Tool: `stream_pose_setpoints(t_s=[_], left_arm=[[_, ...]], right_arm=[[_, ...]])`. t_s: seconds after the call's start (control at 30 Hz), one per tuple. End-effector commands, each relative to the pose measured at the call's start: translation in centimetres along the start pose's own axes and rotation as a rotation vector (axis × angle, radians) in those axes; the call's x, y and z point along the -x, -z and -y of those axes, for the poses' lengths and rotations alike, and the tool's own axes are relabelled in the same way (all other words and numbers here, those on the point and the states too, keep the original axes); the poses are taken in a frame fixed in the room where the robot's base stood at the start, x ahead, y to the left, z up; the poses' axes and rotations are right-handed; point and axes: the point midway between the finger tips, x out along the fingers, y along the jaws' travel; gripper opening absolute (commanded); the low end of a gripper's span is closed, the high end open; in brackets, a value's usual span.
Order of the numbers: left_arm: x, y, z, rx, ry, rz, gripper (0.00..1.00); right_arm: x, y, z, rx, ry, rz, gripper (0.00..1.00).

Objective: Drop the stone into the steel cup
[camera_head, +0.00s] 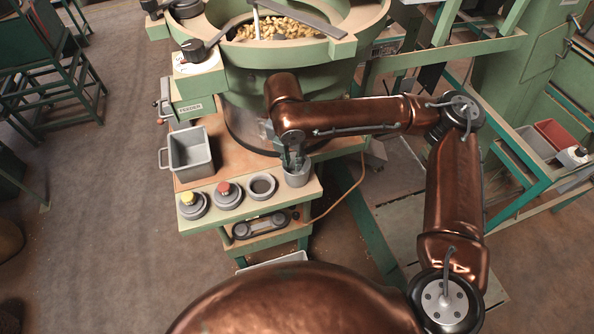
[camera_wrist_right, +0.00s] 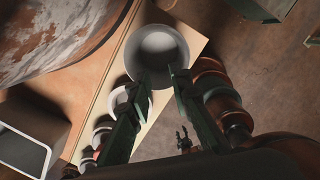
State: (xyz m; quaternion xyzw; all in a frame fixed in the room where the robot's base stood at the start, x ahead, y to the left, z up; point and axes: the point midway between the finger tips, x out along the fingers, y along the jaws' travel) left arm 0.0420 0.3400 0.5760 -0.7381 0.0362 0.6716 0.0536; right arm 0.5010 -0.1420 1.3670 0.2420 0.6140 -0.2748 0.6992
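The steel cup (camera_head: 298,176) stands at the right end of the front ledge, upright. My right gripper (camera_head: 292,163) points down at its rim. In the wrist view the round mouth of the cup (camera_wrist_right: 157,48) lies just beyond the fingertips of my right gripper (camera_wrist_right: 162,80). The fingers are apart and I see nothing between them. The inside of the cup looks smooth and pale grey, and I make out no stone there. I see no stone elsewhere. My left arm does not show in the head view; a small dark claw low in the wrist view may be its gripper.
Left of the cup are a grey ring-shaped holder (camera_head: 262,187), a red-topped knob (camera_head: 228,194) and a yellow-topped knob (camera_head: 192,204). A grey bin (camera_head: 190,152) stands behind them. The green hopper (camera_head: 290,52) with nuts rises behind my right arm.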

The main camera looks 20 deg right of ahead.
Motion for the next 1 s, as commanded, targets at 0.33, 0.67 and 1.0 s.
stream_pose_setpoints(t_s=[0.33,0.67,1.0], left_arm=[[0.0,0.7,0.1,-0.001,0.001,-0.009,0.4],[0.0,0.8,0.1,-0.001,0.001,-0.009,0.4],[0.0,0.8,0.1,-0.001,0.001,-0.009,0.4]], right_arm=[[1.8,0.0,-0.1,-0.001,-0.003,0.001,0.19],[6.7,0.0,-0.1,0.0,-0.002,0.001,0.19],[7.5,0.0,0.0,0.0,0.0,0.0,0.19]])
